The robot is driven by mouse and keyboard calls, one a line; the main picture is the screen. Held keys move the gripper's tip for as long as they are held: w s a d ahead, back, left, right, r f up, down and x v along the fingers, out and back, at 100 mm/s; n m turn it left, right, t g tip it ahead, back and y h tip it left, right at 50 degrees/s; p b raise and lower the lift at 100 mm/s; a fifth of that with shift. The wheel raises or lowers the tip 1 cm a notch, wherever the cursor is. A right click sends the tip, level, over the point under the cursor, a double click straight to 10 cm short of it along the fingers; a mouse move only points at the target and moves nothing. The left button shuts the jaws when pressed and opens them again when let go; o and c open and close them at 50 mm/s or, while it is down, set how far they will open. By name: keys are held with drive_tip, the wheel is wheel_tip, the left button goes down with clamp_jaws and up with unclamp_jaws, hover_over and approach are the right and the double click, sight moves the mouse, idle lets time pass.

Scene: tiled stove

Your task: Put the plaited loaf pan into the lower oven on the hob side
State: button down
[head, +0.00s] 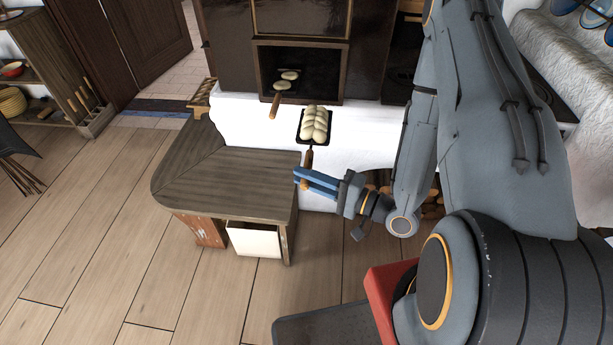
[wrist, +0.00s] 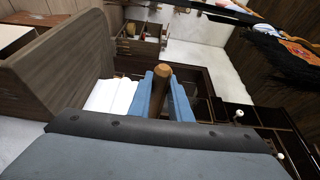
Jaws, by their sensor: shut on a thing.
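The plaited loaf pan (head: 303,133) is a dark pan with a pale plaited loaf on it and a wooden handle (head: 308,158) pointing toward me. My gripper (head: 303,181) has blue fingers shut on this handle and holds the pan in front of the white stove wall. In the wrist view the handle (wrist: 162,76) shows between the two blue fingers (wrist: 160,95); the loaf is not visible there. The dark tiled stove (head: 225,50) has an open oven compartment (head: 333,88) facing me. My arm covers much of the stove's right side, and I cannot make out the lower oven on the hob side.
Another pan with pale buns (head: 289,75) sits in the open compartment, its wooden handle (head: 274,105) sticking out. A wooden bench (head: 215,165) stands left of my gripper, close to it. Firewood (head: 431,207) lies low behind my arm.

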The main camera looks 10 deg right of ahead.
sight(316, 109)
drive_tip(key=w+d+b, duration=0.3)
drive_tip(key=w+b, duration=0.1)
drive_tip(key=w, duration=0.5)
drive_tip(key=w+d+b, duration=0.3)
drive_tip(key=w+b, duration=0.1)
drive_tip(key=w, duration=0.5)
drive_tip(key=w+d+b, duration=0.2)
drive_tip(key=w+b, duration=0.2)
drive_tip(key=w, duration=0.6)
drive_tip(key=shift+d+f+b, duration=0.25)
drive_tip(key=shift+d+b, duration=0.05)
drive_tip(key=shift+d, duration=0.1)
drive_tip(key=shift+s+f, duration=0.15)
drive_tip(key=shift+f, duration=0.55)
drive_tip(key=c, duration=1.5)
unclamp_jaws()
drive_tip(key=shift+c, duration=0.2)
drive_tip(key=v, duration=0.7)
drive_tip(key=shift+s+d+b, duration=0.25)
drive_tip(key=shift+d+b, duration=0.05)
drive_tip(key=shift+d, duration=0.05)
